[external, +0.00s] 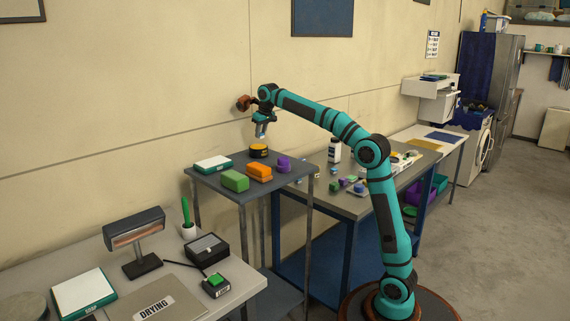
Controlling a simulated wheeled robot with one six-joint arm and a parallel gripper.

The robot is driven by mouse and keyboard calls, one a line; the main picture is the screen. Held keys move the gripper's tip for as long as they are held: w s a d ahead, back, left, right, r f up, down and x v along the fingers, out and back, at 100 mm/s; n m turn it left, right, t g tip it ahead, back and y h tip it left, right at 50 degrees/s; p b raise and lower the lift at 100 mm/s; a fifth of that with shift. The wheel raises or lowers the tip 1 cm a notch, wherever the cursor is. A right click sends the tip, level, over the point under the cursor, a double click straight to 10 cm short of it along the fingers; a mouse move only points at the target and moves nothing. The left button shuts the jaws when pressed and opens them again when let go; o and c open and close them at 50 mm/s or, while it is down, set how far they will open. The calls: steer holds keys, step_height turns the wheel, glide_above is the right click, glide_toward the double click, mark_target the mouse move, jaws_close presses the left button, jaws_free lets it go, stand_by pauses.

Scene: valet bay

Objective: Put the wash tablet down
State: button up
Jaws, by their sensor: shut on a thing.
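My gripper (261,131) points down above the back of a small grey stand (228,189), over a round black-and-yellow tin (258,151). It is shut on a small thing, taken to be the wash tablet. The tablet is too small and too hidden by the fingers to make out its shape or colour. The fingertips look a little above the tin, with a gap between them.
The stand also holds a green block (234,181), an orange block (259,172), a purple piece (283,164) and a white-topped teal scale (213,163). A bench (352,208) with bottles and small coloured pieces stands to the right. A "DRYING" mat (165,290) lies front left.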

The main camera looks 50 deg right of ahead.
steer(key=s+a, duration=0.1)
steer(key=a, duration=0.6)
steer(key=s+a, duration=0.1)
steer(key=a, duration=0.7)
steer(key=s+a, duration=0.1)
steer(key=a, duration=0.6)
steer(key=shift+s+a+f, duration=0.3)
steer(key=shift+s, duration=0.05)
steer(key=s+a+f, duration=0.1)
steer(key=s+a, duration=0.3)
steer(key=a, duration=0.6)
steer(key=s+a+f, duration=0.1)
steer(key=s+a, duration=0.3)
steer(key=a, duration=0.5)
steer(key=n+y, duration=0.1)
steer(key=n, duration=0.3)
glide_above(154, 242)
steer(key=s, duration=0.1)
step_height(154, 242, down, 13)
steer(key=shift+d+f, duration=0.2)
steer(key=shift+f, duration=3.65)
steer(key=shift+f, duration=0.15)
steer(key=o, duration=1)
steer(key=shift+o, duration=0.2)
steer(key=v, duration=1.2)
